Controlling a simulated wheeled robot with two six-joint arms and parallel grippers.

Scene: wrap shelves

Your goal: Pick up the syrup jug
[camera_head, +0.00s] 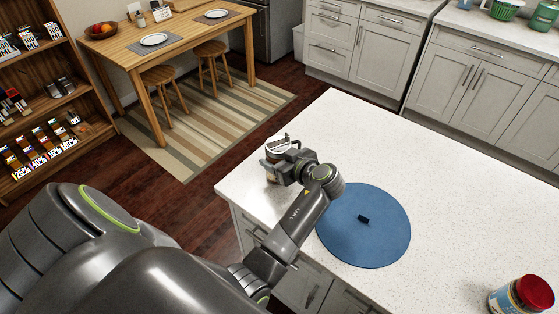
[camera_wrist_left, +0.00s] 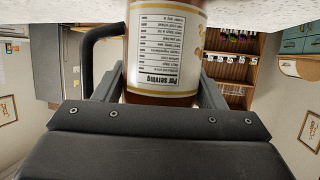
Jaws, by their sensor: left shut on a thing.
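The syrup jug (camera_head: 277,146) is at the left corner of the white counter, with a pale top and a brownish body. My left gripper (camera_head: 283,170) is at the jug, shut on it, and hides part of its body in the head view. In the left wrist view the jug (camera_wrist_left: 165,50) stands between the two fingers of my left gripper (camera_wrist_left: 160,85), its printed "Per serving" label facing the camera and a dark handle at its left. I cannot tell whether the jug touches the counter. My right gripper is not in view.
A round blue mat (camera_head: 375,240) with a small dark block (camera_head: 364,220) lies on the white counter (camera_head: 430,170), right of my left arm. The counter between is clear.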

